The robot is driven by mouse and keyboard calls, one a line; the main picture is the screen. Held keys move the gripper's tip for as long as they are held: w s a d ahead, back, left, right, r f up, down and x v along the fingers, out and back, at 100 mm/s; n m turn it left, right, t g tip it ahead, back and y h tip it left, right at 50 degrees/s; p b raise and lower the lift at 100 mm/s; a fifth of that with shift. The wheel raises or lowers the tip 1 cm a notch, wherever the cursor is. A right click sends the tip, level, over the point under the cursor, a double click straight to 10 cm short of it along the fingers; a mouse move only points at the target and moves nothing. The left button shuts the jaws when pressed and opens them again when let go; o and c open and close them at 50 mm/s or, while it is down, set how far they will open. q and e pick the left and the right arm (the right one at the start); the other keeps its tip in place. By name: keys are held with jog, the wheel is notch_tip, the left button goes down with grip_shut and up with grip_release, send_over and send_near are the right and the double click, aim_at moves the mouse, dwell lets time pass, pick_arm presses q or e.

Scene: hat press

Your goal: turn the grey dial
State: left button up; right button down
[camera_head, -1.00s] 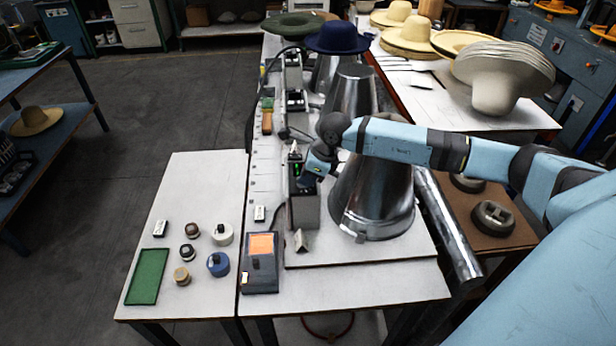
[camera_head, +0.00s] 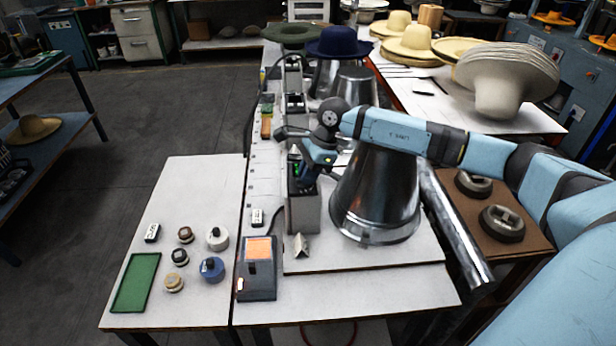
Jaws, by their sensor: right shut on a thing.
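My left gripper is not in view.
The nearest metal cone (camera_head: 375,200) stands close to the right of the gripper. An orange-screened box (camera_head: 258,268) is at the front. Several small knobs, one of them blue (camera_head: 212,269), and a green tray (camera_head: 136,283) lie on the left table. A navy hat (camera_head: 340,41) is behind.

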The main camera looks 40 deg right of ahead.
dwell(0.3)
jog(key=c, duration=1.2)
grip_release()
jog(key=shift+d+r, duration=0.1)
jog(key=shift+r, duration=0.05)
jog(key=b+v, duration=0.1)
jog(key=v, duration=1.2)
jog(key=shift+s+d+r, duration=0.1)
jog(key=shift+r, duration=0.1)
